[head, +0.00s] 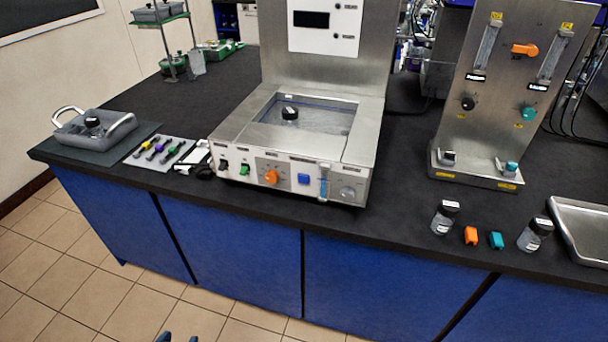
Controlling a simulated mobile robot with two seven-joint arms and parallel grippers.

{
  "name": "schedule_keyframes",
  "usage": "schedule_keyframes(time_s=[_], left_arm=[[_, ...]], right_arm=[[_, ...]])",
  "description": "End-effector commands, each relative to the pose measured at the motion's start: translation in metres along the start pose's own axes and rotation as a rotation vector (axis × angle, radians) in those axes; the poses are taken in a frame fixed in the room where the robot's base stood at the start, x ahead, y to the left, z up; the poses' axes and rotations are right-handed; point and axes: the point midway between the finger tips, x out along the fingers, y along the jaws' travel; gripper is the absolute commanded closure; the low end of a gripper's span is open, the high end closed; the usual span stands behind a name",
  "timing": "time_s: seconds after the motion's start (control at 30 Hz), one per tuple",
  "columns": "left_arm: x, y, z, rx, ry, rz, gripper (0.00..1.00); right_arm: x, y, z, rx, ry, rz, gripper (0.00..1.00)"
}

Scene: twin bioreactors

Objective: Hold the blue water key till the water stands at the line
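My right gripper is not in view.
An orange knob (271,176) and a green switch (245,169) sit left of the key, a grey knob (347,193) right. A grey tray (112,139) and pens (158,148) lie left. A steel column panel (510,90), bottles (445,217) and coloured clips (471,236) stand right.

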Motion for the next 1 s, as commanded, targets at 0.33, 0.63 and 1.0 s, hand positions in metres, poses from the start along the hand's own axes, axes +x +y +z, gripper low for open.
schedule_keyframes(time_s=[0.33, 0.63, 1.0], left_arm=[[-0.0001, 0.0000, 0.0001, 0.000, 0.000, 0.000, 0.89], [-0.0001, 0.0000, 0.0002, 0.000, 0.000, 0.000, 1.00], [-0.0002, 0.0000, 0.0003, 0.000, -0.001, 0.000, 1.00]], right_arm=[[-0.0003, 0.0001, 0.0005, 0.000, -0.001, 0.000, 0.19], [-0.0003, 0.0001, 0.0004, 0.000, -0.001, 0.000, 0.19], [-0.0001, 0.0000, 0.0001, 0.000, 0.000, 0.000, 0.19]])
